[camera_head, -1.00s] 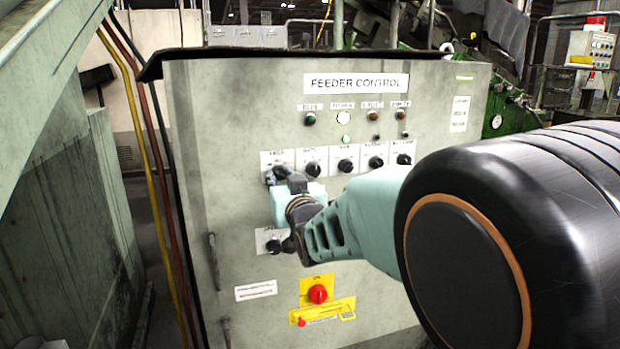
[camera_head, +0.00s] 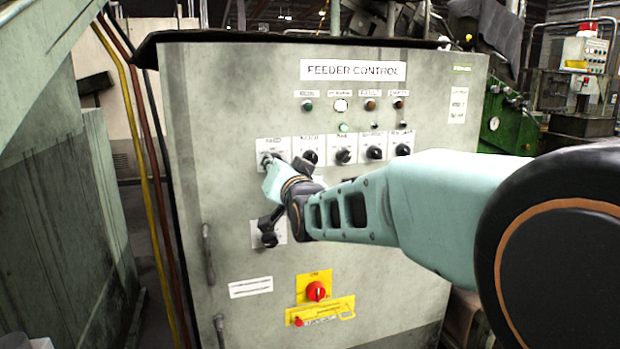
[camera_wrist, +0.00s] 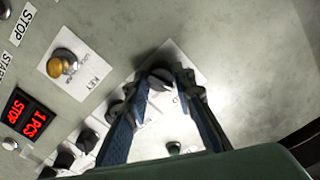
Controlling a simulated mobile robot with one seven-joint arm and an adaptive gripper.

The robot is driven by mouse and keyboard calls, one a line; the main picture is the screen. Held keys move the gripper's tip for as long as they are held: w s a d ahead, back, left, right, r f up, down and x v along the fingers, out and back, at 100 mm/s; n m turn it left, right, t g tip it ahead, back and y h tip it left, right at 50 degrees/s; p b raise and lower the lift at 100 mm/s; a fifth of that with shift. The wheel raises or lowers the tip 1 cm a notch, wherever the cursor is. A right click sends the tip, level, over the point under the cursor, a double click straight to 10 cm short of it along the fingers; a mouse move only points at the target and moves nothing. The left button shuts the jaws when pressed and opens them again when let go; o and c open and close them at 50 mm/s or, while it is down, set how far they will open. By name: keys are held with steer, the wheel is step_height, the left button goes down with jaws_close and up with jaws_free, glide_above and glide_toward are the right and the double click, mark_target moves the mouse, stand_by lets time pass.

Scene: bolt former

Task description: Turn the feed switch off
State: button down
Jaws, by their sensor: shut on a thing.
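The feed switch is a dark knob on a white label plate (camera_head: 273,144), at the left end of the upper row on the feeder control cabinet. The knob (camera_wrist: 161,76) shows between my fingertips in the wrist view. My gripper (camera_wrist: 166,84) is shut on it, with one blue finger on each side. In the head view my gripper (camera_head: 268,160) reaches the plate from the front and hides most of the knob. The knob's pointer direction cannot be made out.
Several similar knobs (camera_head: 344,156) continue the row to the right, under indicator lamps. A key switch (camera_wrist: 62,64) on its own plate is close by, below the row in the head view. A red knob (camera_head: 316,291) on a yellow plate is lower down.

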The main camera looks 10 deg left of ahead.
mark_target(272, 116)
steer(key=shift+m+b, duration=1.25)
steer(key=shift+m, duration=0.35)
steer(key=c, duration=1.6)
jaws_free()
step_height(272, 116, up, 10)
steer(key=shift+r, duration=0.1)
